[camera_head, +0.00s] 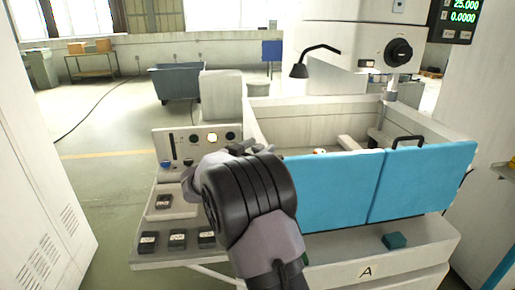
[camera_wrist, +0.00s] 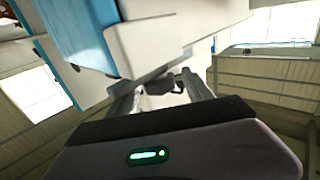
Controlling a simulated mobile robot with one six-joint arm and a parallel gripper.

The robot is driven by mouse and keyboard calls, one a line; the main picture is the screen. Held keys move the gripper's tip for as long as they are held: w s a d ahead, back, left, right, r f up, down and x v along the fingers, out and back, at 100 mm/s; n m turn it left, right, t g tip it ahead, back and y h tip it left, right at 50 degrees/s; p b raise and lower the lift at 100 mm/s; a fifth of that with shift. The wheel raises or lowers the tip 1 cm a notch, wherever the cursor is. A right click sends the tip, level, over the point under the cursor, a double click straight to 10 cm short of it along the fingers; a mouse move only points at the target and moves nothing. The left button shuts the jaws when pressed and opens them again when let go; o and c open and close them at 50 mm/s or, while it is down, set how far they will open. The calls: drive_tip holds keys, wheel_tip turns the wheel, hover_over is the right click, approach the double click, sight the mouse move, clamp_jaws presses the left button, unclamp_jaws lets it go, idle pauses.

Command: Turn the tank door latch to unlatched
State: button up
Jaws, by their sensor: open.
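The tank door shows in the head view as two blue panels (camera_head: 330,190) on the front of the white tank. A black loop handle (camera_head: 407,141) stands on the top edge of the right panel. I cannot tell for sure which part is the latch. My gripper (camera_head: 232,151) is beside the left end of the door, before the control panel, and my wrist hides much of it. In the wrist view my gripper (camera_wrist: 163,82) has its fingers apart, with a small dark part (camera_wrist: 160,84) showing between them; contact cannot be told. A blue panel (camera_wrist: 75,32) is at upper left there.
The control panel (camera_head: 178,146) with knobs and buttons is left of the tank. Several dark blocks lie on the ledge (camera_head: 150,255) below it. A black lamp (camera_head: 300,70) overhangs the tank. A teal block (camera_head: 395,241) lies on the front ledge. Open floor (camera_head: 105,165) is at left.

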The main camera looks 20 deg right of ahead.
drive_tip(key=p+v, duration=0.2)
drive_tip(key=v, duration=1.5)
drive_tip(key=shift+s, duration=0.15)
drive_tip(key=shift+a+f, duration=0.1)
drive_tip(key=shift+a, duration=0.05)
